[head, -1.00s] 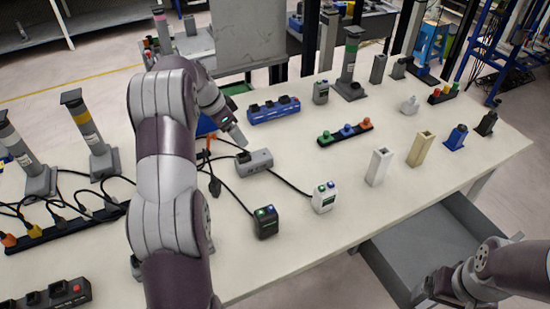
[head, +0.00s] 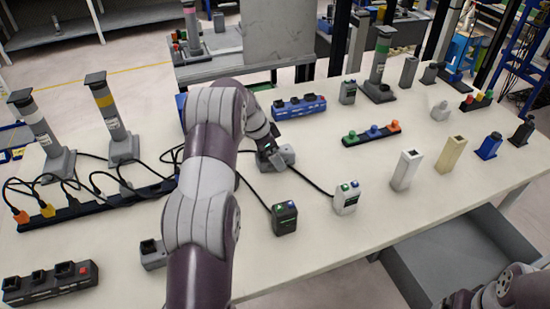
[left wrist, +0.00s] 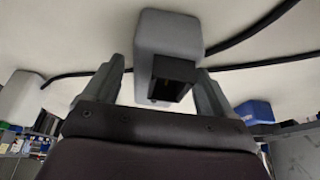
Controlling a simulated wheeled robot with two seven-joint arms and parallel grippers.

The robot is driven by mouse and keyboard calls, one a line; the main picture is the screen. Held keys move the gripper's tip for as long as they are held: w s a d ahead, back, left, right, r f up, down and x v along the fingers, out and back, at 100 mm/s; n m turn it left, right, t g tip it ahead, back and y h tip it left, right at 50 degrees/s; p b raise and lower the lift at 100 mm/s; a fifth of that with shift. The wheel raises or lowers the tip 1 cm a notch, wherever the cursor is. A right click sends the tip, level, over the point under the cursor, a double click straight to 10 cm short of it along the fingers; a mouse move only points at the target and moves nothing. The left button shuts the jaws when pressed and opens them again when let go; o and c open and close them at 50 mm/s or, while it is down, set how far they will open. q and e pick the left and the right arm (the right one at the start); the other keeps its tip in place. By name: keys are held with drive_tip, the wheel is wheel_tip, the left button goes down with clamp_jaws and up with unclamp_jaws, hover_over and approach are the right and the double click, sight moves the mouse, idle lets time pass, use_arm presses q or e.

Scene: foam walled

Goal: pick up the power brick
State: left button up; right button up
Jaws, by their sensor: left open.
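The power brick (head: 287,156) is a grey box with black cables, lying on the white table near its middle. My left gripper (head: 269,154) is at the brick and hides part of it in the head view. In the left wrist view, the brick (left wrist: 168,32) shows its grey body and a dark square socket between the two open fingers of my left gripper (left wrist: 160,72). Gaps show on both sides, so the fingers are not closed on it. My right arm shows at the lower right corner of the head view; its jaws cannot be made out.
A black adapter (head: 284,218) and a white adapter (head: 346,197) stand close in front, with cables between. A blue power strip (head: 299,107) lies behind. A strip with coloured knobs (head: 371,134) lies to the right. An open grey drawer (head: 455,260) juts out at the front right.

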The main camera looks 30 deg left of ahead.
use_arm(q)
drive_tip(key=c, duration=1.2)
drive_tip(key=shift+r, duration=0.15)
